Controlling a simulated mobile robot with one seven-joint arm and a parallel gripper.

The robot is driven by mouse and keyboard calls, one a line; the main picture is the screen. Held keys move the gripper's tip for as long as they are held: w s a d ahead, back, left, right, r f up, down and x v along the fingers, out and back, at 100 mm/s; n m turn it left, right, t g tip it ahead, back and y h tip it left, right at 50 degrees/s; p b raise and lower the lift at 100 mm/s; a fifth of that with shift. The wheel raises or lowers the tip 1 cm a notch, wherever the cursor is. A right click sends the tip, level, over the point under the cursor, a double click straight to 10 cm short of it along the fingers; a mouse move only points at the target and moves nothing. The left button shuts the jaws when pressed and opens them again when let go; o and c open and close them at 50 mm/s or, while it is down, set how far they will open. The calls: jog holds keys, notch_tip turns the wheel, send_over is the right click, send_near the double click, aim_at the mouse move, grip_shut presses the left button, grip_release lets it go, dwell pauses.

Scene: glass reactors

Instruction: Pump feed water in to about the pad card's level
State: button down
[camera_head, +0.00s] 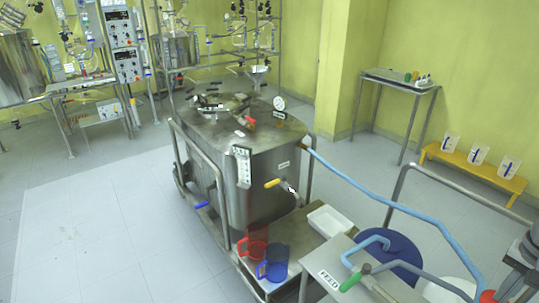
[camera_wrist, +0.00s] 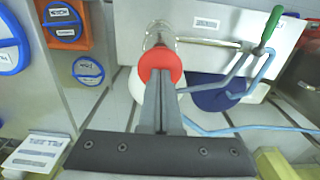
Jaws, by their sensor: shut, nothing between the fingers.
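My gripper (camera_wrist: 160,82) is shut and empty in the wrist view. Its fingertips are over or against a red round piece (camera_wrist: 160,58) with clear glass behind it; I cannot tell whether they touch. A green-handled lever (camera_head: 355,277) rises from a labelled steel box (camera_head: 327,281); the green handle also shows in the wrist view (camera_wrist: 270,25). A light blue hose (camera_head: 385,205) runs between the steel vessel (camera_head: 245,195) and the lower right. A white card (camera_head: 243,166) is on the vessel's front. A white pad with print (camera_wrist: 38,152) shows in the wrist view, its writing unreadable. No water level is visible.
The vessel has a yellow-handled valve (camera_head: 273,184) and a blue-handled one (camera_head: 202,205). A red jug (camera_head: 256,240), a blue jug (camera_head: 273,263) and a white tray (camera_head: 329,221) stand before it. A blue drum (camera_head: 398,253) is by the box. Open floor lies left.

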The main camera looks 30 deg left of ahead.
jog(key=shift+s+f+b, duration=0.1)
jog(key=shift+f+b, duration=1.9)
jog(key=shift+f, duration=1.3)
jog(key=shift+r, duration=0.15)
notch_tip(320, 180, up, 9)
jog(key=p, duration=0.6)
jog(key=shift+p, duration=0.35)
jog(key=shift+f, duration=0.2)
notch_tip(320, 180, down, 9)
jog(key=b, duration=0.6)
jog(key=shift+b, duration=0.35)
notch_tip(320, 180, up, 9)
jog(key=p, duration=0.6)
jog(key=shift+r+p, duration=0.15)
jog(key=shift+p, duration=0.25)
